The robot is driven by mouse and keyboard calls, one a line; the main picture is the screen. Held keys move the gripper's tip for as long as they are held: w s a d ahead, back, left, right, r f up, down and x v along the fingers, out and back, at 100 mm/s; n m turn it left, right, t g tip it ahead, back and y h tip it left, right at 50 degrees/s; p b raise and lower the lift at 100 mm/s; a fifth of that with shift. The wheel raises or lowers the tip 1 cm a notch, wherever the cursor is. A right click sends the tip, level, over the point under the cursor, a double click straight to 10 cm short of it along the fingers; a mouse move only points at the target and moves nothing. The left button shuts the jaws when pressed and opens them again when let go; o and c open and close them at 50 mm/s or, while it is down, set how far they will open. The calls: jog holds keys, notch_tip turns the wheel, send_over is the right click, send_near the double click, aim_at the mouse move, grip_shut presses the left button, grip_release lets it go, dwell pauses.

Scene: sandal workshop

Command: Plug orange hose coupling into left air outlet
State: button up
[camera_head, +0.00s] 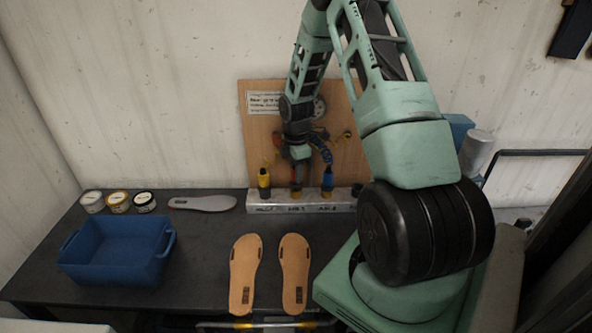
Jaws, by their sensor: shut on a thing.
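My gripper (297,178) points down in front of the wooden board (259,128), above the middle of a pale labelled block (344,201). It is shut on a small orange coupling (296,191) at the block's middle place; the fingers cover most of it, and I cannot tell whether it still sits in the block. A brass outlet (347,134) shows at the board's right. The left outlet is not clear; my arm and a red part (278,142) are there.
A gauge (319,108) and a dark blue coiled hose (321,146) are close to my gripper. On the dark bench (200,262) are a blue bin (117,257), several tins, a grey sole (202,203) and two tan soles (245,273). The bench between bin and soles is clear.

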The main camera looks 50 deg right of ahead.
jog(key=shift+f+b, duration=0.45)
jog(key=shift+f, duration=0.3)
jog(key=o, duration=0.9)
jog(key=shift+r, duration=0.1)
jog(key=shift+r+p, duration=4.1)
jog(key=shift+r, duration=0.95)
jog(key=shift+a+f, duration=0.1)
